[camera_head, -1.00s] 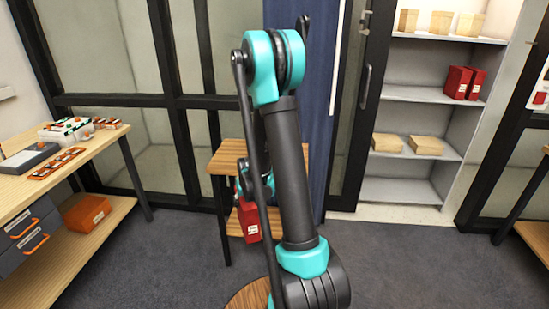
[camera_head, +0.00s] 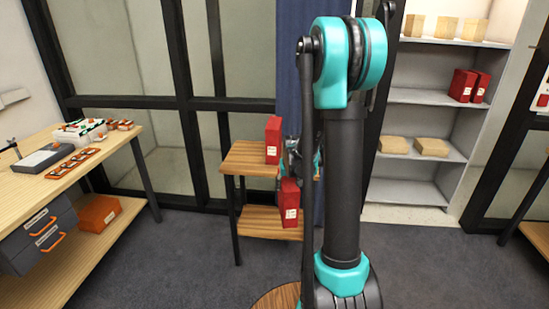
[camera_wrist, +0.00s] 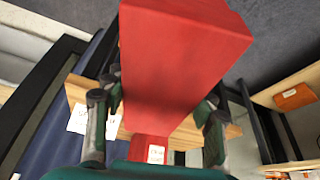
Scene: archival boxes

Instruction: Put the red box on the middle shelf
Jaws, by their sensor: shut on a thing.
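My gripper (camera_head: 291,172) is shut on a red box (camera_head: 289,204) with a white label, hanging below it in front of the small wooden stand. In the wrist view the held box (camera_wrist: 180,60) fills the upper middle, between the fingers (camera_wrist: 155,110). A second red box (camera_head: 273,138) stands upright on the stand's top; a red box with a white label also shows beyond the held one in the wrist view (camera_wrist: 148,148). The grey shelf unit stands at the right; its middle shelf (camera_head: 420,97) bears two red boxes (camera_head: 463,85) at its right end, with its left part bare.
The wooden stand (camera_head: 245,160) has a lower board (camera_head: 258,224). Pale boxes stand on the shelves above (camera_head: 445,27) and below (camera_head: 393,145) the red ones. A workbench (camera_head: 100,152) with an orange bin (camera_head: 98,213) is at left. Grey floor lies clear before the shelves.

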